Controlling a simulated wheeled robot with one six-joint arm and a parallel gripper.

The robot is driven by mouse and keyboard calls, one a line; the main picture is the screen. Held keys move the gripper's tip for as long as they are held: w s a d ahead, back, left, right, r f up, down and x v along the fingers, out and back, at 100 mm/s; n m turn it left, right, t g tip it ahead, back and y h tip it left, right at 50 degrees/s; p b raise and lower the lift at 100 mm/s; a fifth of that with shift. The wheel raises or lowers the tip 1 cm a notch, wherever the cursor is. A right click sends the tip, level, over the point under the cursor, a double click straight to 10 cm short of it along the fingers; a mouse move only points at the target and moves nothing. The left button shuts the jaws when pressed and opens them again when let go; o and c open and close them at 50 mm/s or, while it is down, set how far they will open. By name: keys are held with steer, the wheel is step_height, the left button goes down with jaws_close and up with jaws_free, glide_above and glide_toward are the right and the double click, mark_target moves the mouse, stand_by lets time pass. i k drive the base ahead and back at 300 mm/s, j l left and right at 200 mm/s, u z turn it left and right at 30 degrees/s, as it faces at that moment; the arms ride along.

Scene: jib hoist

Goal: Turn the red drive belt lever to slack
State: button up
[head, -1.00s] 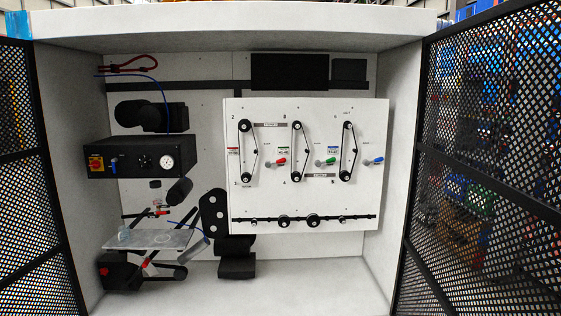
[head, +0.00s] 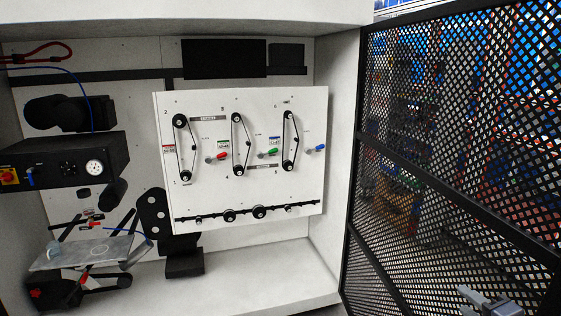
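The red lever (head: 218,156) is small and sits on the white panel (head: 310,140), between the left belt (head: 184,148) and the middle belt (head: 240,145). Its red knob points right and slightly up from its pivot. The belts are thin black loops, each around an upper and a lower pulley. A grey part that looks like my gripper (head: 484,300) shows at the bottom right, in front of the mesh door and far from the lever. It is partly cut off, and its finger gap is unclear.
A green lever (head: 268,153) and a blue lever (head: 316,148) are on the same panel, to the right. A black box with a gauge (head: 80,160) is at left. The open mesh door (head: 440,150) stands at right. Space before the panel looks clear.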

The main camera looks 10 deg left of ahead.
mark_target(208, 159)
steer(key=i+j+u, duration=0.1)
steer(key=i+j, duration=0.6)
steer(key=i+j+u, duration=0.15)
steer(key=i+j, duration=0.55)
steer(key=j, duration=0.15)
steer(key=i+j+u, duration=0.1)
steer(key=i+j, duration=0.55)
steer(key=i+j+u, duration=0.15)
steer(key=i+j, duration=0.45)
steer(key=i, duration=0.25)
